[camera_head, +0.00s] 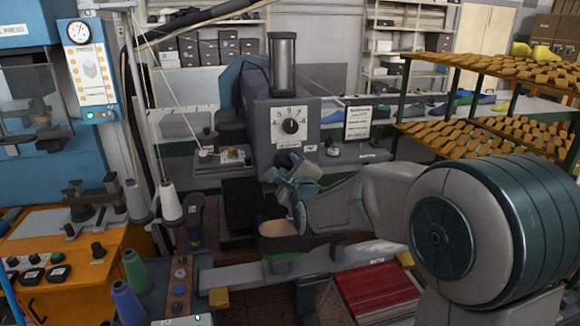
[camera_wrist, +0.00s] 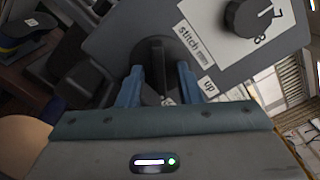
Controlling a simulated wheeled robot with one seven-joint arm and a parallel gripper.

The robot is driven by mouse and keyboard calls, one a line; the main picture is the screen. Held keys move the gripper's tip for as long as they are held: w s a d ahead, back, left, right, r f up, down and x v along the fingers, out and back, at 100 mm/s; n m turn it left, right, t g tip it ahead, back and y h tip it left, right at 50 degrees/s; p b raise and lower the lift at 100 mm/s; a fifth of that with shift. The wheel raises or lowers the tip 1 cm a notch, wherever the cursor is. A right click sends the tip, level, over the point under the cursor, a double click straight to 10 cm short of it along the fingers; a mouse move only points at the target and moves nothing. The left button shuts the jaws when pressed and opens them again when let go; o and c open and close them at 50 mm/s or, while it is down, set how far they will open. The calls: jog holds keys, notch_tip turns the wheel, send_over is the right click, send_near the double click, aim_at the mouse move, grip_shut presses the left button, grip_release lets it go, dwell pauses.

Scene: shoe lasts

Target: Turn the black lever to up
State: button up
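The black lever (camera_wrist: 153,72) shows in the wrist view on the grey face of a machine. It extends from a round black hub toward the bottom of the picture. A white "up" label (camera_wrist: 208,87) lies right of it, and another label near its tip is mostly hidden. My gripper (camera_wrist: 158,82) has its two blue fingers on either side of the lever, with visible gaps, so it is open around it. In the head view my gripper (camera_head: 297,178) is just in front of the machine (camera_head: 262,125), low on its face, and mostly hides the lever.
A black dial (camera_wrist: 247,17) with a "stitch" label (camera_wrist: 190,41) is near the lever; the dial also shows above my gripper in the head view (camera_head: 290,126). Below my gripper is a dark holder with a tan top (camera_head: 277,229). Racks of shoe lasts (camera_head: 490,133) stand at right.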

grip_shut()
jog(key=shift+f+b, duration=0.15)
jog(key=shift+b, duration=0.45)
jog(key=shift+f+n+b, duration=0.15)
jog(key=shift+n+b, duration=0.65)
jog(key=shift+b, duration=0.3)
jog(key=n+b, duration=0.2)
jog(key=b, duration=0.2)
jog(key=shift+f, duration=0.1)
jog(key=n+b, duration=0.5)
jog(key=b, duration=0.1)
jog(key=n+b, duration=0.2)
jog(key=r+n+b, duration=0.1)
jog(key=n, duration=0.2)
jog(key=shift+b, duration=0.4)
jog(key=shift+n, duration=0.3)
